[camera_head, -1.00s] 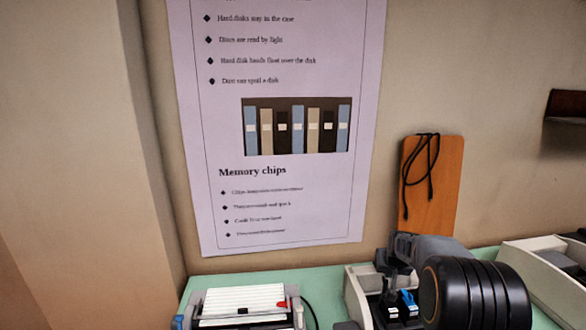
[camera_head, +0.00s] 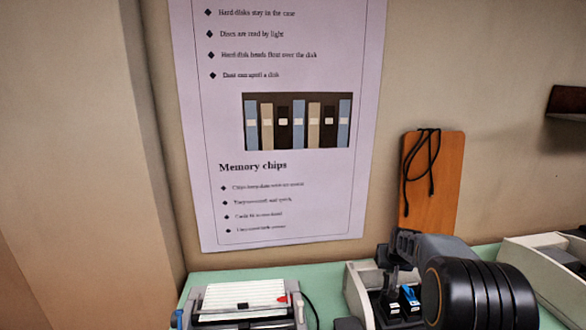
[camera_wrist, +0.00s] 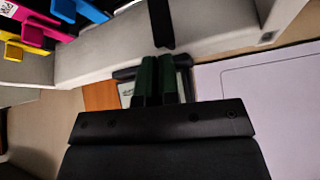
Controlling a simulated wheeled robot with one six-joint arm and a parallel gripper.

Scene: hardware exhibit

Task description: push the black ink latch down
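An open-topped beige printer (camera_head: 355,292) stands on the green table, with ink latches inside. A black latch (camera_head: 391,309) with a white label sits left of a blue one (camera_head: 408,293). My gripper (camera_head: 388,282) points down over the rear of this bay, partly screened by my arm. In the wrist view my gripper (camera_wrist: 156,62) has its two dark green fingers side by side, apparently shut and holding nothing. A black bar (camera_wrist: 160,22) lies across the pale printer body beyond the fingertips; I cannot tell if it is the black latch.
Cyan (camera_wrist: 92,12), magenta (camera_wrist: 32,34) and yellow (camera_wrist: 12,50) parts sit at the wrist view's upper left. Another paper-loaded machine (camera_head: 245,312) stands left. A beige device (camera_head: 545,265) stands right. An orange board (camera_head: 447,185) leans on the wall behind.

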